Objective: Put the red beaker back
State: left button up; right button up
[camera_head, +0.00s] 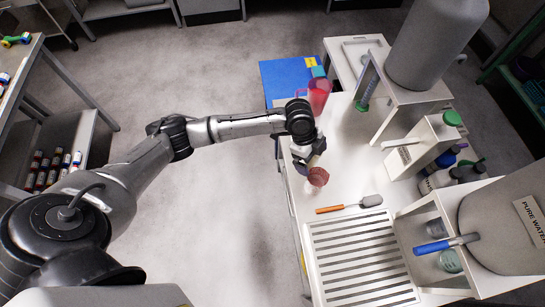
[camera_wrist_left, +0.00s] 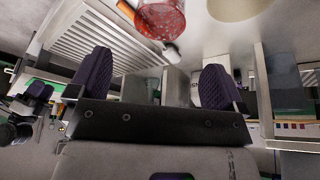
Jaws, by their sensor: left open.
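A translucent red beaker-like vessel with a handle (camera_head: 319,97) stands at the far left part of the white bench. A smaller round red piece (camera_head: 318,177) sits nearer, just below my left gripper (camera_head: 313,157) in the head view. It looks like the red, patterned round thing (camera_wrist_left: 161,17) at the top of the left wrist view, beyond the fingers. I cannot tell which of the two the task means. My left gripper (camera_wrist_left: 157,80) is open, with nothing between its two dark fingers. My right gripper is not in view.
An orange-handled tool (camera_head: 345,206) lies near a slatted rack (camera_head: 362,262) on the white bench (camera_head: 337,140). Bottles with green and dark caps and large grey tanks (camera_head: 432,45) stand at right. A blue box (camera_head: 285,78) is at the bench's far left.

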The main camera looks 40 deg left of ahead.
pick_arm(q)
jog(key=shift+s, duration=0.1)
jog(key=s+d+f+n+t, duration=0.1)
jog(key=s+d+f+n, duration=0.15)
jog(key=s, duration=0.45)
jog(key=s+d+f+n+t, duration=0.1)
jog(key=s+d+f+n, duration=0.2)
jog(key=s, duration=0.4)
jog(key=s+a+n+y, duration=0.2)
jog(key=s+a+n, duration=0.2)
jog(key=s, duration=0.3)
jog(key=s+a+r+n+y, duration=0.1)
jog(key=s+a+n+y, duration=0.1)
jog(key=s+a+n, duration=0.2)
jog(key=s, duration=0.3)
jog(key=shift+s+a+r+n+t, duration=0.25)
jog(key=shift+s+n+t, duration=0.1)
jog(key=shift+s+t, duration=0.05)
